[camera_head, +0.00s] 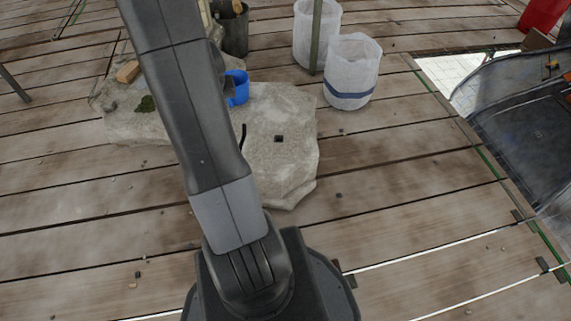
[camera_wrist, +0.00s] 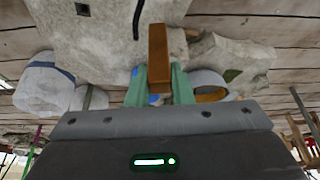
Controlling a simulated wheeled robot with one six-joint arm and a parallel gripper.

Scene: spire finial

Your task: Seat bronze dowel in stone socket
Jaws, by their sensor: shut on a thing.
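The bronze dowel (camera_wrist: 158,52) is a brown, square-sided bar. My gripper (camera_wrist: 159,76) is shut on it with two green fingers, and the dowel sticks out past the fingertips. The pale stone block (camera_head: 288,108) lies on the deck, with a small dark square socket (camera_head: 278,139) in its top. The wrist view shows the socket (camera_wrist: 82,9) too, near the top edge, to the left of the dowel and apart from it. In the head view my arm hides the gripper and dowel. The dowel's height above the stone is unclear.
A blue cup (camera_head: 238,88) and a thin black curved thing (camera_head: 243,136) are by the stone, close to my arm. Two white sacks (camera_head: 352,72) (camera_head: 303,38) and a pole (camera_head: 316,38) stand behind it. Plank deck (camera_head: 400,165) to the right is mostly clear.

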